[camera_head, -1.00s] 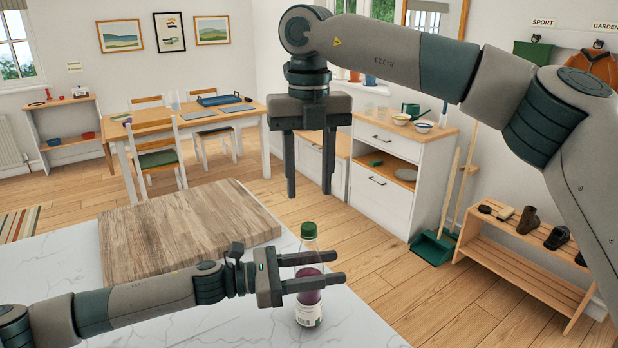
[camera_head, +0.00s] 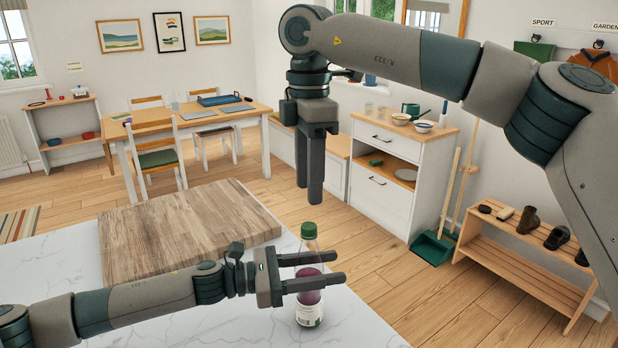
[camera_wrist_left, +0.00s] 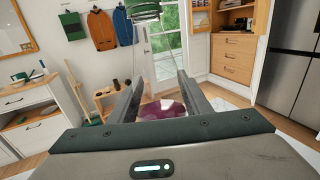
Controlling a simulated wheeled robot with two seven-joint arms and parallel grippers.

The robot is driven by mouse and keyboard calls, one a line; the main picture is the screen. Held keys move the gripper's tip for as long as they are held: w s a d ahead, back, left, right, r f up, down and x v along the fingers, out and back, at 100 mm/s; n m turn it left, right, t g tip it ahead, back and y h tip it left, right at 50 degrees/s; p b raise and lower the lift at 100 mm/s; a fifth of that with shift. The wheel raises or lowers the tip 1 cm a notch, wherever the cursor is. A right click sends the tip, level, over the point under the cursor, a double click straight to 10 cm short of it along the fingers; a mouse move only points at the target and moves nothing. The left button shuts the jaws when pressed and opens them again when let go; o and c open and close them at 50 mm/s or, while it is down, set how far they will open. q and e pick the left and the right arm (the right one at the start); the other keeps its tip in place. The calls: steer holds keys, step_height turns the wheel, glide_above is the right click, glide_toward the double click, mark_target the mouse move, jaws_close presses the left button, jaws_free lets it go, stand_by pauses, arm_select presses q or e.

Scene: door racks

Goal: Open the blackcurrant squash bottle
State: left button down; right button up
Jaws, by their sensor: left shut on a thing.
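The blackcurrant squash bottle (camera_head: 309,312) stands upright on the white marble counter. It has a dark green cap (camera_head: 309,230), a clear upper part, purple liquid and a pale label. My left gripper (camera_head: 322,269) is shut on the bottle's body below the cap, with its fingers pointing right. In the left wrist view the purple liquid (camera_wrist_left: 163,109) shows between the fingers, and the green cap (camera_wrist_left: 146,10) is at the top edge. My right gripper (camera_head: 310,195) hangs above and behind the bottle, pointing down. It is empty, and its fingers look apart in depth, seen nearly side-on.
A wooden board (camera_head: 185,230) lies on the counter (camera_head: 50,260) left of the bottle. The bottle stands near the counter's right edge. The air between my right gripper and the cap is clear. A dining table, drawer unit and shoe rack stand farther off.

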mark_target(309, 225)
steer(key=shift+m, duration=0.8)
steer(key=shift+f, duration=4)
jaws_close()
